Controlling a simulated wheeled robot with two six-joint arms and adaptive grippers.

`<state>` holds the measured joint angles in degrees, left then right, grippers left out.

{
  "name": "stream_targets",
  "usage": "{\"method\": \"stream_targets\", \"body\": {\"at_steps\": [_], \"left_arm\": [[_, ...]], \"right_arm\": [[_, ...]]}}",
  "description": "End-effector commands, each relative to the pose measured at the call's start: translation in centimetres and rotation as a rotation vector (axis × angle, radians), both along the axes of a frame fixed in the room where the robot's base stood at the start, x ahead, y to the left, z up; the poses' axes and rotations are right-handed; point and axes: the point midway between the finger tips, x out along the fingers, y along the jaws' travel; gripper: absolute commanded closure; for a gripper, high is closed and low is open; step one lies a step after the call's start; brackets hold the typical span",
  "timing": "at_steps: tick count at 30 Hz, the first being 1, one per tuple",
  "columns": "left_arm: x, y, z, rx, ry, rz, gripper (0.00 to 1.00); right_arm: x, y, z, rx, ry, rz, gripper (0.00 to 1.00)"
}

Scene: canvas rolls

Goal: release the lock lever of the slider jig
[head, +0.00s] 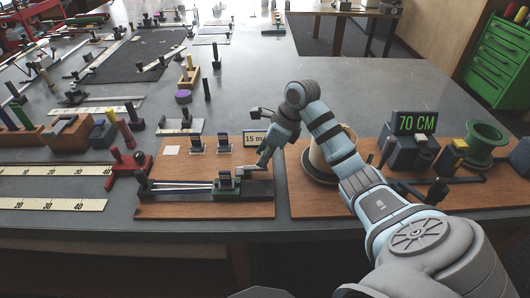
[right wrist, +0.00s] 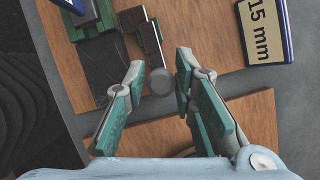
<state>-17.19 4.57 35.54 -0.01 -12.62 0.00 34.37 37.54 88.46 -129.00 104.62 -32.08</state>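The slider jig (head: 228,191) lies on the left brown board, with a green carriage block and two pale rods running left. The block also shows at the upper left of the right wrist view (right wrist: 92,22). The lock lever (right wrist: 149,38) is a dark and reddish-brown bar with a round grey knob (right wrist: 160,80) at its near end. My right gripper (head: 264,157) is at the jig's right end. In the right wrist view its two teal fingers (right wrist: 160,64) are spread, one on each side of the knob, with gaps visible. My left gripper is not in view.
A "15 mm" sign (head: 257,138) stands close behind my right gripper. A right-hand board (head: 310,204) carries a cream spool, a "70 CM" display (head: 417,123) and a green flanged part (head: 484,142). A red clamp (head: 128,172) stands left of the jig.

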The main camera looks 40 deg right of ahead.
Motion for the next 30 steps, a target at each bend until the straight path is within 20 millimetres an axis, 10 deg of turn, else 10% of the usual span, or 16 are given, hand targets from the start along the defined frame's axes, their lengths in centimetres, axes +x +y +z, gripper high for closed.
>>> {"method": "stream_targets", "body": {"at_steps": [11, 21, 30], "left_arm": [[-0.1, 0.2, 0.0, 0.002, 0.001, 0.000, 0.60], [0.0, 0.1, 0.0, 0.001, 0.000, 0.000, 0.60], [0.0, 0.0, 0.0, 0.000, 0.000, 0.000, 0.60]], "right_arm": [[0.0, 0.0, 0.2, -0.001, 0.000, 0.002, 0.61], [-2.0, -1.6, 6.0, -0.002, -0.003, 0.001, 0.61], [-2.4, -1.7, 7.0, 0.000, 0.000, 0.001, 0.61]]}}
